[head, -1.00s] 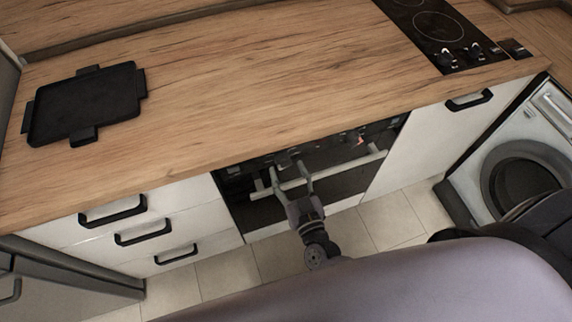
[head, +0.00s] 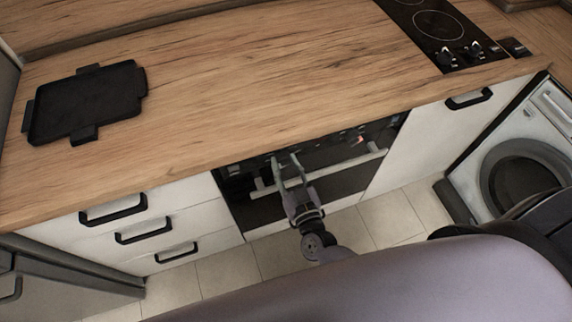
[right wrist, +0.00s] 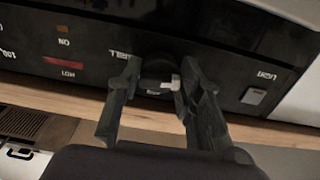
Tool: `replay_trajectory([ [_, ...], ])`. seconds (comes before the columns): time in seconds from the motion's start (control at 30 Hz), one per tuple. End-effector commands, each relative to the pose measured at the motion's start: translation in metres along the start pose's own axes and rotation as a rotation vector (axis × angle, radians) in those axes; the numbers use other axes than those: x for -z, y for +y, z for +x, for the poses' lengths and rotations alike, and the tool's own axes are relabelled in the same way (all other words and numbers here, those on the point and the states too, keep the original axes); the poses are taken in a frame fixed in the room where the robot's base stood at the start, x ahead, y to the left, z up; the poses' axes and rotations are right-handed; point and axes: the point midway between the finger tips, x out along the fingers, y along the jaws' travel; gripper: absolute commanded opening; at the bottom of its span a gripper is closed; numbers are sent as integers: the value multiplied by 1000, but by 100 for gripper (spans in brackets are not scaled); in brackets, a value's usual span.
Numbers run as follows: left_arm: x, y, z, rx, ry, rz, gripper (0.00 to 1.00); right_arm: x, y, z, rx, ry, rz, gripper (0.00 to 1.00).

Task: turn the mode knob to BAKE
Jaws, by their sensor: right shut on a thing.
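The oven (head: 342,182) is built in under the counter, with a dark control panel (head: 352,137) along its top. My right gripper (head: 287,159) reaches up to the left part of this panel. In the right wrist view my right gripper (right wrist: 161,76) has a finger on each side of a dark knob (right wrist: 155,72) and is shut on it. A pale mark shows beside the knob, near the right finger. The panel lettering appears upside down and small, and I cannot read the knob's setting. My left gripper is out of view.
The oven's pale handle bar (head: 335,164) runs across just below the panel, close to my right gripper. A black tray (head: 85,103) lies on the counter (head: 230,85) at left. A hob (head: 440,30) is at upper right. The middle counter is clear.

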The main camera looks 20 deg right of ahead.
Motion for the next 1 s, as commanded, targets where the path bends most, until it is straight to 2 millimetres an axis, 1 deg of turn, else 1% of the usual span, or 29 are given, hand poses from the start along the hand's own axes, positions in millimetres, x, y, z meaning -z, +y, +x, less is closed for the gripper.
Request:
replay_trajectory([
  [0.03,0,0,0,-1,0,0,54,0,0,0,1,0,0,19],
  [0.23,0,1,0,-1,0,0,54,0,0,0,1,0,0,6],
  [0.47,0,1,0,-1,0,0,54,0,0,0,1,0,16,5],
  [0.67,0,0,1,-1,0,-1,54,0,0,0,0,-1,94,5],
  [0.87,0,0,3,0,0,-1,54,0,-1,0,0,-1,244,5],
  [1.0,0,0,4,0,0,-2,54,-1,-1,0,0,-1,375,5],
])
